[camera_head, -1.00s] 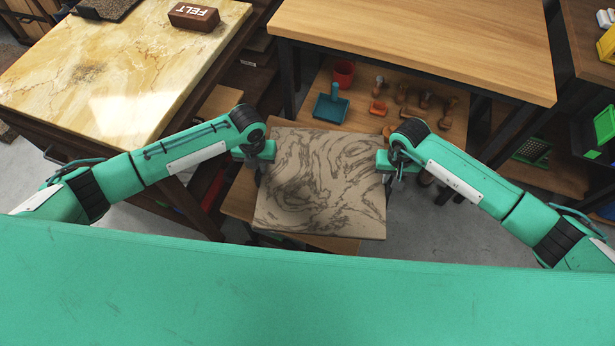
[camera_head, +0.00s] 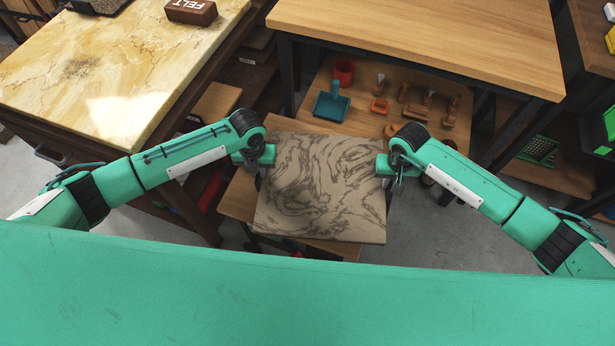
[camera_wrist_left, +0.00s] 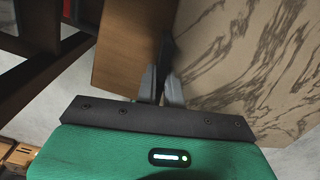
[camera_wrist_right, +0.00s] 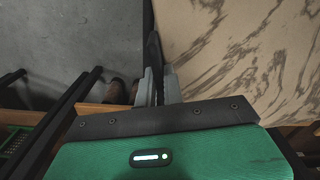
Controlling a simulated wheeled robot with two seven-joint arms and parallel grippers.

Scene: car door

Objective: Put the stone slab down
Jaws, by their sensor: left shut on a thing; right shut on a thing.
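The stone slab (camera_head: 322,190) is a flat beige square with dark swirling veins, in the middle of the head view. My left gripper (camera_head: 262,168) is shut on its left edge. My right gripper (camera_head: 388,170) is shut on its right edge. In the left wrist view the fingers (camera_wrist_left: 163,85) close on the slab's edge (camera_wrist_left: 250,50); the right wrist view shows the fingers (camera_wrist_right: 160,85) at the slab's other edge (camera_wrist_right: 240,45). A low wooden surface (camera_head: 238,196) shows under the slab; I cannot tell whether they touch.
A yellow marble-topped table (camera_head: 120,70) with a brown felt block (camera_head: 191,12) stands at the left. A wooden workbench (camera_head: 420,40) stands ahead.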

